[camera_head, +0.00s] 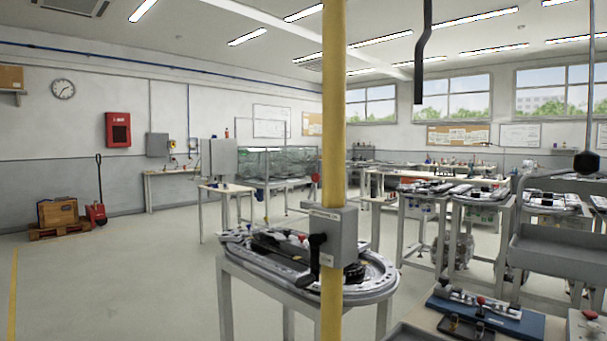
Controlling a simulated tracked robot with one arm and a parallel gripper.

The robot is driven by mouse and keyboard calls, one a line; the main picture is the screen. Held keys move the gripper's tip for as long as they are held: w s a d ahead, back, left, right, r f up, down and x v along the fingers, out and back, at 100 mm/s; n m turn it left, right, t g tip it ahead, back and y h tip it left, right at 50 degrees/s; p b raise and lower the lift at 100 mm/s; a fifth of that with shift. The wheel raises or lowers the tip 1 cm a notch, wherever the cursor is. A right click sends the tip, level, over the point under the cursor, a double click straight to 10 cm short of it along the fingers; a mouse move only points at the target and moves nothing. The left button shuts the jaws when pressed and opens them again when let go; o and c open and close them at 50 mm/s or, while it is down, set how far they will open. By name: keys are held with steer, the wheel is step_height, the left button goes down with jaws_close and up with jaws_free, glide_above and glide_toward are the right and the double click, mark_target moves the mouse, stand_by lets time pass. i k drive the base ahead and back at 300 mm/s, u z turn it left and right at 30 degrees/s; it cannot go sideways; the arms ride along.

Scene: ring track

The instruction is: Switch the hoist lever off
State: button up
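A grey switch box (338,237) is fixed to a yellow upright post (333,110) in the middle of the view. A black lever (316,256) sits on the left part of the box's front, its handle pointing down. A small red part (315,177) shows at the post's left edge, above the box. I cannot make out my gripper in this view, and nothing is seen touching the lever.
An oval track table (236,262) stands behind the post. A dark bent bar (420,60) hangs from the top. Grey trays (560,250) and a bench with a blue fixture (510,318) are at right.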

mark_target(316, 177)
steer(key=i, duration=0.8)
steer(key=u, duration=0.8)
steer(key=k, duration=0.85)
steer(key=z, duration=1)
steer(key=i, duration=0.65)
steer(key=z, duration=0.05)
